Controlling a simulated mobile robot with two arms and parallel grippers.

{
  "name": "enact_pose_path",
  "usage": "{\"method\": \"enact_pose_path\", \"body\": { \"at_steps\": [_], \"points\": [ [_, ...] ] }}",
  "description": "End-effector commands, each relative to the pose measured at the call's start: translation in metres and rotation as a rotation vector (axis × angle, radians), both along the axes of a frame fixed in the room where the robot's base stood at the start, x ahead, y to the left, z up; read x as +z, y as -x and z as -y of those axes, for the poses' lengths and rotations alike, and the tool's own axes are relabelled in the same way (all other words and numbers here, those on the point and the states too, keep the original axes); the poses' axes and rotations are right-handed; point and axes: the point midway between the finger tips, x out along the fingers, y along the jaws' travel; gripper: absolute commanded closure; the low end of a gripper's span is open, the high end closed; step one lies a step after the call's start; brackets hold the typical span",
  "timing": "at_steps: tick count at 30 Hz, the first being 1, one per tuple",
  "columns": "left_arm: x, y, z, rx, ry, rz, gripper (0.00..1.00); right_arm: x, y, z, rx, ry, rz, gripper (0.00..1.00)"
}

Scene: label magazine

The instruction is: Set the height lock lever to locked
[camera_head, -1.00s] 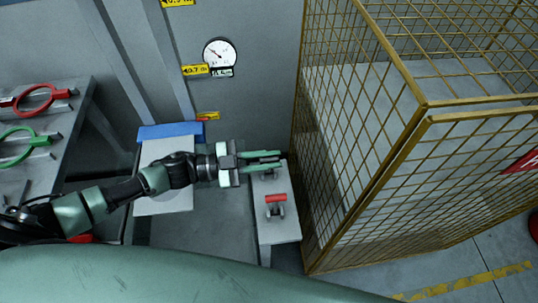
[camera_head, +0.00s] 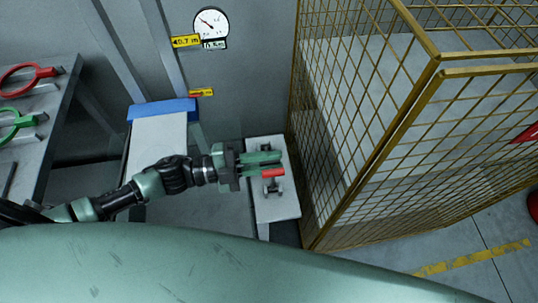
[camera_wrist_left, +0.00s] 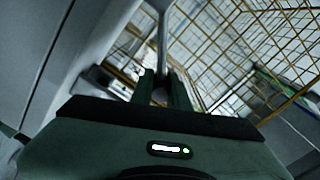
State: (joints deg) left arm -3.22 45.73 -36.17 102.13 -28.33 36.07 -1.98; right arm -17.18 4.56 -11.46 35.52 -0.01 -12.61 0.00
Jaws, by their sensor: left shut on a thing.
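A small grey lever panel (camera_head: 282,208) stands between the grey surface and the cage. A red-handled lever (camera_head: 272,173) sits on it, its handle lying crosswise. My left gripper (camera_head: 280,158) is over the far part of the panel, just beyond the red handle in the head view. In the left wrist view its fingers (camera_wrist_left: 166,88) are shut on a grey rod-like lever (camera_wrist_left: 163,35). The fingers hide most of the held part, and I cannot tell from a label which lever is the height lock. My right gripper is not in view.
A yellow wire cage (camera_head: 370,160) stands close on the right of the panel. A dial gauge (camera_head: 211,22) hangs on the back wall. A bench (camera_head: 38,135) with red and green tools is at left. A blue-edged block (camera_head: 162,109) stands behind my arm.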

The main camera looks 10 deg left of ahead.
Motion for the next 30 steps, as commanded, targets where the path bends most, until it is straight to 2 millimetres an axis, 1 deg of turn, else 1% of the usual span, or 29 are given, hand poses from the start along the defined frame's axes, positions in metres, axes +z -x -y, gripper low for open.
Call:
{"method": "enact_pose_path", "body": {
  "at_steps": [1,3,18,19,20,21,30],
  "points": [
    [-0.0035,0.0019,0.0005,-0.001,-0.001,-0.006,1.0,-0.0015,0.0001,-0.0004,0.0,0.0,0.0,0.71],
    [-0.0045,0.0025,0.0007,-0.001,-0.001,-0.006,1.0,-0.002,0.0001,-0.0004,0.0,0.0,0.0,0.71],
    [-0.006,0.0031,0.0006,0.001,-0.001,-0.009,1.0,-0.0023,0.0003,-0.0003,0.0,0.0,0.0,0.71],
    [-0.006,0.003,0.0006,0.001,-0.001,-0.009,0.81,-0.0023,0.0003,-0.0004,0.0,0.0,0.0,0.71],
    [-0.006,0.003,0.0006,0.001,-0.001,-0.009,0.73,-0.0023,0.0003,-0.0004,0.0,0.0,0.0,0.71],
    [-0.0059,0.0029,0.0006,0.001,-0.001,-0.008,0.62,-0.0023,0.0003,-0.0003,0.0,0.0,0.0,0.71],
    [-0.0048,0.0028,0.0003,0.001,0.0,-0.007,0.62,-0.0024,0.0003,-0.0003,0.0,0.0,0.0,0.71]
  ]
}}
